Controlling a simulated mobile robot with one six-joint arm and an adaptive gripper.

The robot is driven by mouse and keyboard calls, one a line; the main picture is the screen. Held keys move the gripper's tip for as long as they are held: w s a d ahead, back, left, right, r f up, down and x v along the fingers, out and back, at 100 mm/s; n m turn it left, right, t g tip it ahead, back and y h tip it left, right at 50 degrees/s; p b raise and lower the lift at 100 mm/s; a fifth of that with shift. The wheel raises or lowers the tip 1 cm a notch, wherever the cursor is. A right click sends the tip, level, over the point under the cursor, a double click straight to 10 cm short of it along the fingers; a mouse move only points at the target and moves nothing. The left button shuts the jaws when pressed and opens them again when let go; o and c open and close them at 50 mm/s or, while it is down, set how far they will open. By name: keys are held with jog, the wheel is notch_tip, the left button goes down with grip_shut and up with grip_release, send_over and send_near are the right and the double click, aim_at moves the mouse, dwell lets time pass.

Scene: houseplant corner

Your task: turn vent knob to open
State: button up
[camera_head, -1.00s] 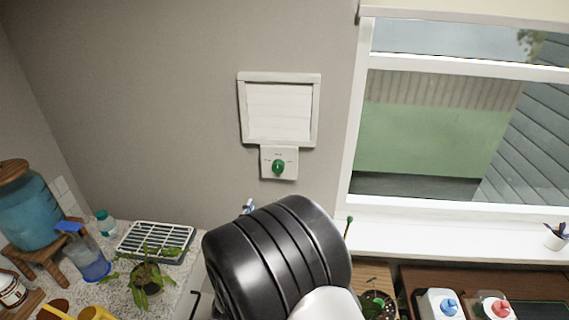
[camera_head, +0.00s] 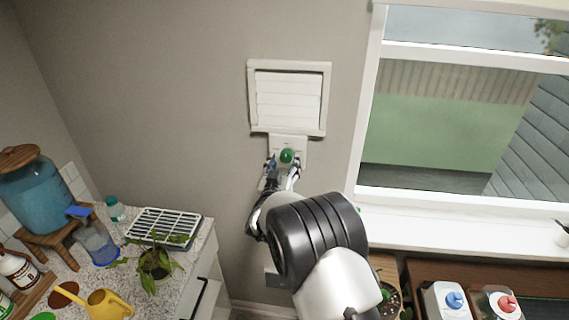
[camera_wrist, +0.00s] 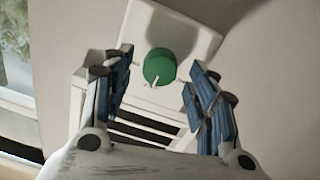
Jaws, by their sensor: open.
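The green vent knob (camera_head: 287,156) sits on a small white plate (camera_head: 300,146) on the wall, just under the white louvred vent (camera_head: 289,97). In the wrist view the green knob (camera_wrist: 159,66) shows between and a little beyond the fingertips, with a small pale pointer on its rim. My gripper (camera_head: 282,165) is open, with one blue-padded finger on each side of the knob. In the wrist view my gripper (camera_wrist: 160,75) shows clear gaps between both fingers and the knob. The plate's markings are too small to read.
A window (camera_head: 440,110) with a white sill (camera_head: 440,225) is on the right. At lower left a counter (camera_head: 200,255) holds a drying rack (camera_head: 162,227), a potted plant (camera_head: 154,263), a spray bottle (camera_head: 95,240) and a yellow watering can (camera_head: 105,304). The wall around the vent is clear.

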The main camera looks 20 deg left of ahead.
jog(key=shift+w+a, duration=0.1)
jog(key=shift+w, duration=0.25)
jog(key=shift+c, duration=0.3)
jog(key=c, duration=1)
